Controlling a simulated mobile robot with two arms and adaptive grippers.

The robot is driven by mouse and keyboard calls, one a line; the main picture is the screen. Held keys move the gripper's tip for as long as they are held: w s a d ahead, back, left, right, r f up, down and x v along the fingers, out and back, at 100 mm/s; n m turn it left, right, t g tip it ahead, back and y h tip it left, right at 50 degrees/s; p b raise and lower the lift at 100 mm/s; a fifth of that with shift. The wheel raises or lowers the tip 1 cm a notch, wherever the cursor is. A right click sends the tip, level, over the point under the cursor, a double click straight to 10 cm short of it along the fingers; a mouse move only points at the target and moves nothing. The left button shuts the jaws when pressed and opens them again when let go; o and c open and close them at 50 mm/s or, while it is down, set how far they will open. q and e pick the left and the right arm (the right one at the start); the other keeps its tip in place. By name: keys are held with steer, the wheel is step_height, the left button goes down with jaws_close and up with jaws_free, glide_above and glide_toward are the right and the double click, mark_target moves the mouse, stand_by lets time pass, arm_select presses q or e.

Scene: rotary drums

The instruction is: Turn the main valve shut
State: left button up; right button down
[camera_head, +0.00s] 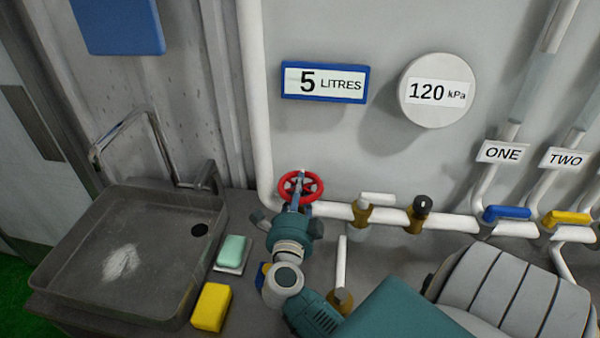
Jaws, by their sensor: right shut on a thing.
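The main valve appears as a red handwheel (317,188) on the white pipe at the middle of the head view. My right gripper (298,188) is shut on the red wheel, with its fingers at the wheel's middle and lower part. The gripper and wrist hide the lower part of the wheel and the pipe joint behind it. My left gripper is not in view.
A sink (75,265) with a tap stands at left, with green soap (234,249) and a yellow sponge (211,306) beside it. Right of the wheel, the pipe (455,224) carries brass valves and blue (507,213) and yellow (567,218) levers. Signs hang above.

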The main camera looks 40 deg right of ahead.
steer(key=shift+g, duration=0.3)
steer(key=c, duration=1.5)
jaws_free()
steer(key=shift+s, duration=0.1)
steer(key=v, duration=0.7)
steer(key=shift+a+f, duration=0.15)
